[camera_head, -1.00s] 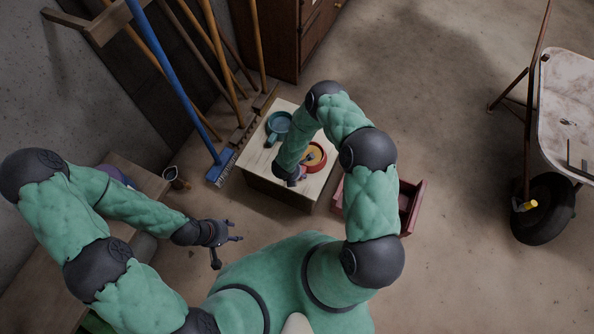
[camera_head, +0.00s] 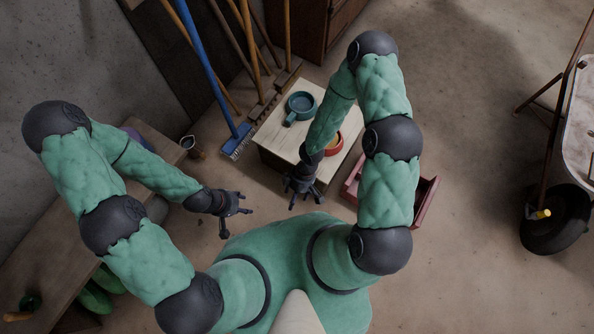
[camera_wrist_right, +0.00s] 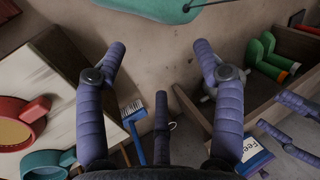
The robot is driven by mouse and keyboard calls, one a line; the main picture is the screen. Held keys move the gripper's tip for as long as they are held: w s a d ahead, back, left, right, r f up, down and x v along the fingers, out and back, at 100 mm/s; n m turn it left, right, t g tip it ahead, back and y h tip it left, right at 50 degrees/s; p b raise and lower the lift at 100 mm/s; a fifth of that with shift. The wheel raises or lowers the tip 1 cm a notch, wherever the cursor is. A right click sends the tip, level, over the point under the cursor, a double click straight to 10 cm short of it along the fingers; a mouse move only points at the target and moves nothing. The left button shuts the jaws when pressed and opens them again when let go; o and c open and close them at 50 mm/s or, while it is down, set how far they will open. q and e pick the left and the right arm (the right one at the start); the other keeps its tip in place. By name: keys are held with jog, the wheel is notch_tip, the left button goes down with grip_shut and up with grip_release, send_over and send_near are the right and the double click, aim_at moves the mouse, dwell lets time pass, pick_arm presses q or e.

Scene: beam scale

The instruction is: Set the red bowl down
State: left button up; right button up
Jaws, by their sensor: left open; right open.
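The red bowl (camera_head: 338,149) sits on the pale wooden table (camera_head: 275,137), partly hidden behind my right forearm in the head view. In the right wrist view the red bowl (camera_wrist_right: 38,104) is at the left edge, cut off by the frame, with a tan inside. My right gripper (camera_head: 297,198) is open and empty off the table's near edge, apart from the bowl. Its spread fingers (camera_wrist_right: 158,50) show nothing between them. My left gripper (camera_head: 243,206) is open and empty, left of the table.
A teal pan (camera_head: 301,106) stands on the same table, behind the bowl. A red crate (camera_head: 427,196) is on the floor to the right, partly behind my right arm. A blue broom (camera_head: 237,140) leans at the left. A wheelbarrow (camera_head: 580,120) stands far right. A bench (camera_head: 50,255) runs along the left.

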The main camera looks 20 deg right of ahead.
jog(key=shift+w+d+r+m+t, duration=0.15)
jog(key=shift+r+m+t, duration=0.55)
jog(key=shift+m, duration=1.45)
jog(key=shift+w+d+r+m+t, duration=0.15)
jog(key=shift+r+m+t, duration=0.3)
jog(key=shift+r+m, duration=1.2)
jog(key=shift+w+d+r+m+t, duration=0.1)
jog(key=shift+d+r+m+t, duration=0.3)
jog(key=shift+m, duration=2.3)
jog(key=shift+a+f, duration=0.15)
jog(key=shift+a, duration=0.05)
jog(key=shift+r+p, duration=0.9)
